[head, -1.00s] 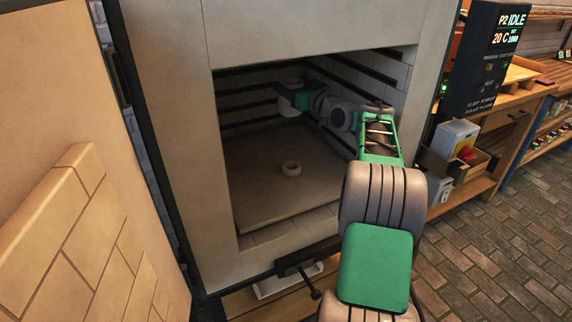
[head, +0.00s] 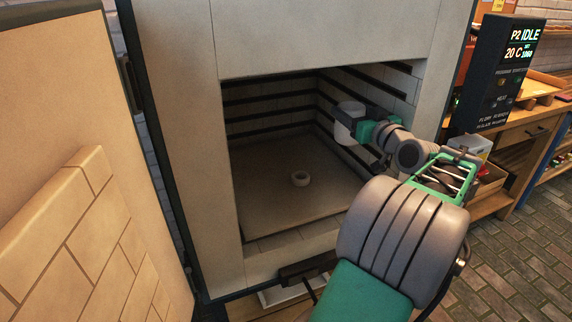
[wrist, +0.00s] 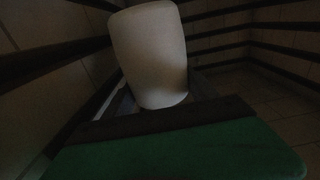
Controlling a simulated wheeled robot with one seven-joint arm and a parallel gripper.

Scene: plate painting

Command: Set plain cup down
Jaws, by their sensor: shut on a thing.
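The plain cup (head: 349,121) is whitish and roughly upright, held inside the kiln chamber toward its right side. My gripper (head: 352,127) is shut on it, above the kiln floor (head: 270,205). In the wrist view the cup (wrist: 150,50) stands tall in the jaws and looks slightly tilted. The lower part of the cup is partly hidden by my gripper (wrist: 155,105).
The kiln opening's side wall (head: 228,150) and top edge (head: 320,72) frame the chamber. Dark grooves line its walls. The open kiln door (head: 80,220) is at the left. A control panel (head: 500,80) stands at the right.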

